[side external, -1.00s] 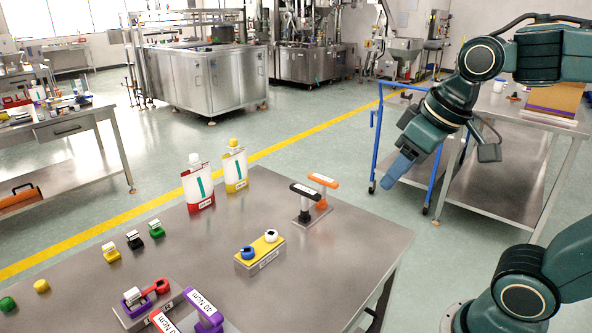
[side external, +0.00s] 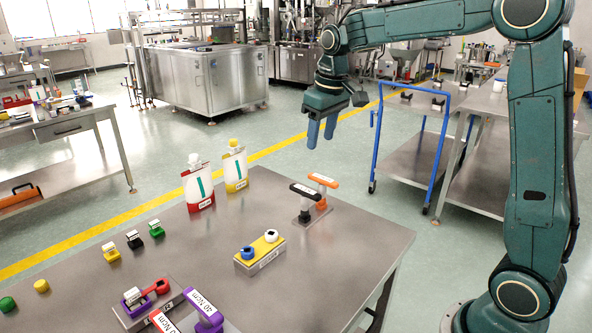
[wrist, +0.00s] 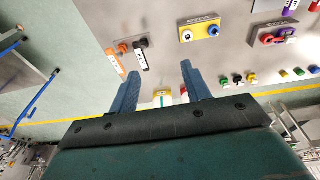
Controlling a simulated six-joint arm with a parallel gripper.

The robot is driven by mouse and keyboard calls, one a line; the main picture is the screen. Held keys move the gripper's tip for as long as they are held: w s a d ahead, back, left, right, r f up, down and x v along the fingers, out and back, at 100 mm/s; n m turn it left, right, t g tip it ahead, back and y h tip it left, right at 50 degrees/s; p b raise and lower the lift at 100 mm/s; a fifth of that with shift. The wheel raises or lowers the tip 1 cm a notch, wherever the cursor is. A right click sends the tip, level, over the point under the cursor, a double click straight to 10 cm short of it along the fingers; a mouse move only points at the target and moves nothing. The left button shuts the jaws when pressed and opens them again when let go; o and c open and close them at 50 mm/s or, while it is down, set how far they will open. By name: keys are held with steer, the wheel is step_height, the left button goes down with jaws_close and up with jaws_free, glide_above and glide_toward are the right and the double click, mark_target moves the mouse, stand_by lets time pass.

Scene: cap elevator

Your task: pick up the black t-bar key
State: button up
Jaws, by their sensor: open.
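The black t-bar key (side external: 305,192) stands upright in a small metal holder (side external: 312,213) near the table's far right edge. An orange t-bar key (side external: 323,180) stands in the same holder, just behind it. In the wrist view the black key (wrist: 140,57) lies beyond my left fingertip, with the orange key (wrist: 114,61) to its left. My gripper (side external: 321,133) is above and behind the holder, fingers pointing down, apart from both keys. In the wrist view my gripper (wrist: 159,72) has its two blue fingers spread, with nothing between them.
A red-labelled pouch (side external: 198,185) and a yellow-labelled pouch (side external: 235,167) stand left of the holder. A yellow block (side external: 259,252) with a blue and a white cap sits in front. The steel table (side external: 345,245) is bare right of this block.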

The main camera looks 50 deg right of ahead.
steer(key=w+d+f+g, duration=0.1)
steer(key=w+d+f, duration=0.3)
steer(key=w+f, duration=0.2)
steer(key=g, duration=0.1)
glide_above(304, 199)
steer(key=d, duration=0.1)
step_height(304, 199, down, 7)
steer(key=shift+w+d+f, duration=0.1)
steer(key=shift+w+f, duration=0.05)
steer(key=shift+f, duration=2.05)
steer(key=shift+w+f, duration=0.15)
steer(key=shift+f, duration=2)
steer(key=shift+f, duration=0.1)
steer(key=shift+f, duration=2.5)
steer(key=shift+c, duration=0.2)
jaws_close()
